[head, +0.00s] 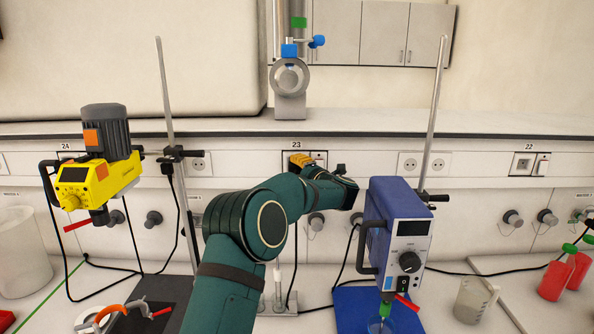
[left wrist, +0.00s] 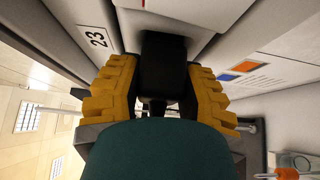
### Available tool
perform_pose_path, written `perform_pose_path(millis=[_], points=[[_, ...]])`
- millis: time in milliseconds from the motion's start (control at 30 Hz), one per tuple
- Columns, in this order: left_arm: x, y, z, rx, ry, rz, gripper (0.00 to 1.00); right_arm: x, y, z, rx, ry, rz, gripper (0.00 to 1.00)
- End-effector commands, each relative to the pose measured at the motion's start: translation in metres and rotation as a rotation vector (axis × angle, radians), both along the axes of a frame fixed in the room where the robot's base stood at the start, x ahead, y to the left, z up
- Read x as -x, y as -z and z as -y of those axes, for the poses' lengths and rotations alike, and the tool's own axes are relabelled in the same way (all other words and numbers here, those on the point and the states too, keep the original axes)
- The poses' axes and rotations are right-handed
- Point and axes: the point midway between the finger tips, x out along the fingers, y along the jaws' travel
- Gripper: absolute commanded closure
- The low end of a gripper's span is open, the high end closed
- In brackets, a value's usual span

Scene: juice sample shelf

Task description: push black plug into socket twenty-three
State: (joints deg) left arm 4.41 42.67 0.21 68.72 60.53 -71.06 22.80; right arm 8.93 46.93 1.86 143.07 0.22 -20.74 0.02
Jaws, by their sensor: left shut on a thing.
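My left gripper (head: 300,160) reaches to the wall strip under the label 23 (head: 296,144). In the left wrist view its two yellow fingers (left wrist: 162,66) are shut on the black plug (left wrist: 163,62), one on each side. The plug's far end is at the pale wall panel below the label 23 (left wrist: 97,37). Socket twenty-three (head: 318,156) is mostly hidden behind my gripper in the head view. I cannot tell how deep the plug sits in it. My right gripper is not in view.
A yellow stirrer (head: 88,175) hangs on a stand at left. A blue device (head: 399,215) stands close right of my left arm. A beaker (head: 472,300) and red bottles (head: 555,278) are farther right. Black cables hang along the wall.

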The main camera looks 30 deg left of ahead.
Motion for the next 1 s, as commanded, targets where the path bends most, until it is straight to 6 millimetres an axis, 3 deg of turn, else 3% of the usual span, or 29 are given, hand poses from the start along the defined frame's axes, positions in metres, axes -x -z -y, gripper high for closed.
perform_pose_path(millis=[733, 767, 833, 1000], points=[[-0.0053, -0.0019, -0.0034, -0.002, 0.001, 0.003, 1.0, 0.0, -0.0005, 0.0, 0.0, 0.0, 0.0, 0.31], [-0.0052, -0.002, -0.0035, -0.002, 0.001, 0.003, 0.52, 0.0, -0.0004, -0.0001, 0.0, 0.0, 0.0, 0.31], [-0.0052, -0.0017, -0.0035, -0.002, 0.001, 0.003, 0.29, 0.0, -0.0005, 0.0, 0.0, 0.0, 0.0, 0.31], [-0.0051, -0.0009, -0.0032, -0.001, 0.001, 0.002, 0.29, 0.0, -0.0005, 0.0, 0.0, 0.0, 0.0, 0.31]])
